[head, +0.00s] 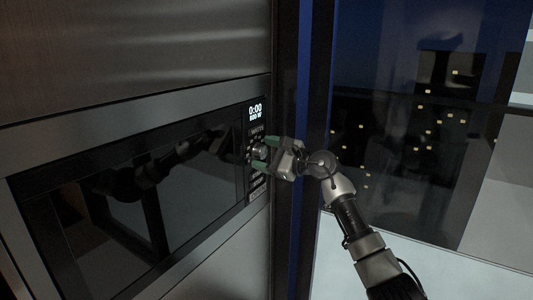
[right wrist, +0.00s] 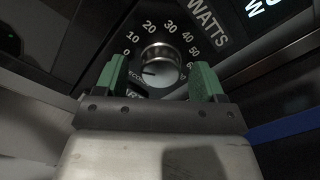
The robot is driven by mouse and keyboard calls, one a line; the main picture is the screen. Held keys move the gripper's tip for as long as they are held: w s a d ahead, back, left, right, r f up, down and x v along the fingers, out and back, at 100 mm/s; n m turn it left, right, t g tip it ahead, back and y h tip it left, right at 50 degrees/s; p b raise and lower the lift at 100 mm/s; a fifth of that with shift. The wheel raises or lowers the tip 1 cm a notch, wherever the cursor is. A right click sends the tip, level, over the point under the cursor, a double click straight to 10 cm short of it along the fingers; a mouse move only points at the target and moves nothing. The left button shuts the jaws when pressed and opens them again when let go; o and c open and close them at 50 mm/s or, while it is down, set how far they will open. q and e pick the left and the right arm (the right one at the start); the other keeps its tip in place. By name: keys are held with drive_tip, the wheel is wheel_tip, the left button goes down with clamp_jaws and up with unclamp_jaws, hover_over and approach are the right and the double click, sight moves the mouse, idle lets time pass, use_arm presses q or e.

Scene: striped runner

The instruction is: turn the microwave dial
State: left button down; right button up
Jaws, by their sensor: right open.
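The microwave (head: 160,190) is built into a metal front on the left, with a dark glass door and a control strip on its right side. Its round silver dial (head: 260,152) sits on that strip below a display reading 0:00. In the right wrist view the dial (right wrist: 161,66) shows inside a ring of numbers, with a dark mark on its face. My right gripper (head: 265,152) is open at the dial, its green fingertips one above and one below it in the head view. I cannot tell whether they touch it. My left gripper is not in view.
Buttons (head: 257,181) lie below the dial on the control strip. A dark blue-edged frame (head: 312,110) stands close to the right of the microwave. A window (head: 410,120) showing lit buildings is behind my right arm.

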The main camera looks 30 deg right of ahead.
drive_tip(key=c, duration=0.9)
drive_tip(key=shift+c, duration=0.2)
